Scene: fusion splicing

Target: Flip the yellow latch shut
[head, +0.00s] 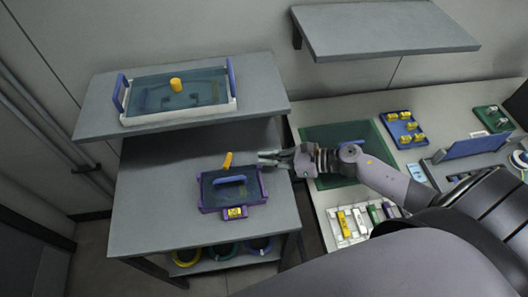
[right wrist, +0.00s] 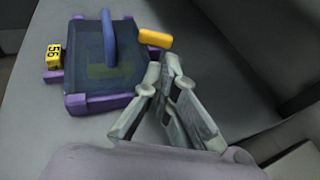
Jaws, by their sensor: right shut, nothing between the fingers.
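The yellow latch (head: 228,160) stands up at the back edge of the purple case (head: 204,196), tilted, on the lower grey table. It also shows in the right wrist view (right wrist: 155,38), sticking out from the case's edge. The case has a dark lid with a blue handle (head: 230,180) and a yellow number tag (head: 235,212) at its front. My right gripper (head: 264,159) is shut and empty, just right of the latch and apart from it. In the right wrist view its fingertips (right wrist: 168,60) are close below the latch. My left gripper is not in view.
A white tray with blue handles (head: 178,117) and a yellow knob sits on the raised shelf (head: 265,92) behind. Coloured cable spools (head: 222,250) lie under the table. The right bench holds a green mat (head: 325,140), blue racks and coloured strips. The table left of the case is clear.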

